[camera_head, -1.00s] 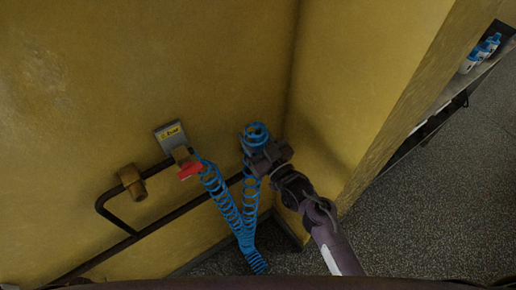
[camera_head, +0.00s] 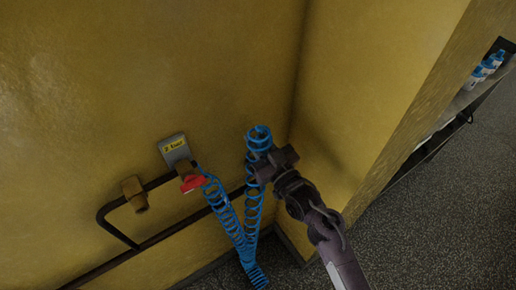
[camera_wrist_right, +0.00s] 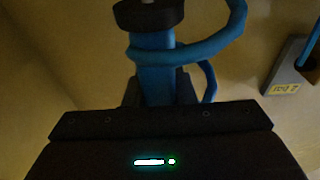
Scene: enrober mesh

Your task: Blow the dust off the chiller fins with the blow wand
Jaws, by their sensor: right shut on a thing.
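My right gripper (camera_head: 262,166) is shut on a blue object with a black cap (camera_wrist_right: 152,75), seen upright between the jaws in the right wrist view. It may be the blow wand, but its nozzle does not show clearly. A coiled blue hose (camera_head: 253,205) loops around and above the gripper and hangs down. It also shows in the right wrist view (camera_wrist_right: 205,47). The hose's other branch runs to a valve with a red handle (camera_head: 194,183). The chiller fins are not in view. My left gripper is not in view.
A grey plate with a yellow label (camera_head: 174,148) is on the yellow wall (camera_head: 120,80) above the valve. A wall corner is close to the gripper. Blue-capped bottles (camera_head: 487,68) stand on a shelf at right.

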